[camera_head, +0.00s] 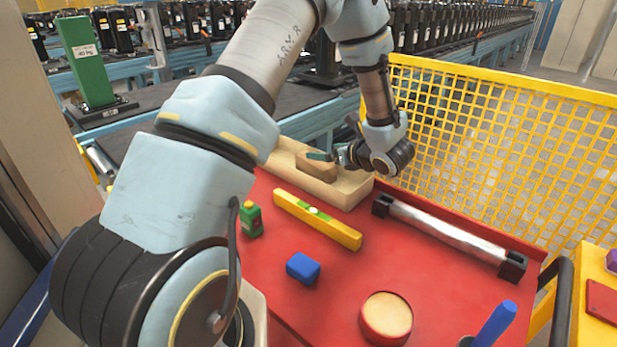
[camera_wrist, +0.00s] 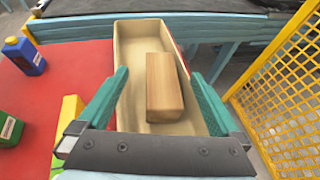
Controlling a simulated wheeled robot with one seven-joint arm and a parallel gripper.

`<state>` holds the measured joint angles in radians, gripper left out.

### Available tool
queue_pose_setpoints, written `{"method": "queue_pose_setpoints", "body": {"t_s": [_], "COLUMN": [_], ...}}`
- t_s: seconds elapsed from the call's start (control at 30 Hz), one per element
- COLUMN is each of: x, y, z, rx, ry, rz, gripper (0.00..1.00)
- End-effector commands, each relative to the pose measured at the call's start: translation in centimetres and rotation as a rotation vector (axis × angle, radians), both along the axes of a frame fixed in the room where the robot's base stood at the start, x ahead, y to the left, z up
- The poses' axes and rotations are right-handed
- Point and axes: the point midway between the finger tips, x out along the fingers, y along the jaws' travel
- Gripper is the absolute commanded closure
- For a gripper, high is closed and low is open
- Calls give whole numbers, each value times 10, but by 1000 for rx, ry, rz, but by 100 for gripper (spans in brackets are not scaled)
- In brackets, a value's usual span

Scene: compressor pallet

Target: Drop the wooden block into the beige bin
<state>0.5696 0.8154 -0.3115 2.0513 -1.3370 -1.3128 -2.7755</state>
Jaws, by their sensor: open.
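The wooden block (camera_head: 316,166) lies inside the beige bin (camera_head: 348,192), a long shallow tray at the back of the red table. In the wrist view the block (camera_wrist: 163,88) sits within the walls of the bin (camera_wrist: 122,32), nearer the right wall. My gripper (camera_wrist: 158,74) is open, with a teal finger on either side of the block and visible gaps between them. In the head view my gripper (camera_head: 322,156) is over the bin from the right, and its far finger is partly hidden.
On the red table are a yellow level (camera_head: 317,219), a green bottle (camera_head: 250,218), a blue block (camera_head: 303,268), a round red-rimmed container (camera_head: 386,318) and a silver bar (camera_head: 447,234). A yellow mesh fence (camera_head: 500,130) borders the right. A blue bottle (camera_wrist: 25,55) shows at left.

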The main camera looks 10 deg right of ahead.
Motion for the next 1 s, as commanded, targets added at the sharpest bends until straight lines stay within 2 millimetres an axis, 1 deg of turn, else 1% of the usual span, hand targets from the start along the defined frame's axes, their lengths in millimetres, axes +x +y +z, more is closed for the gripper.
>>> {"method": "queue_pose_setpoints", "body": {"t_s": [0.03,0.1,0.23,0.37,0.57,0.67,0.77,0.87,1.0], "x": [-8,-18,-31,-37,-38,-36,-27,-12,4], "y": [-5,-9,-16,-18,-19,-18,-17,-14,-8], "z": [1,6,13,17,18,19,22,28,37], "rx": [-1,0,0,0,2,10,56,159,385], "ry": [-3,-2,-1,-1,0,9,48,126,257], "rz": [-2,-2,-1,0,1,-13,-82,-226,-514], "gripper": [0,0,0,0,0,0,0,0,0]}}
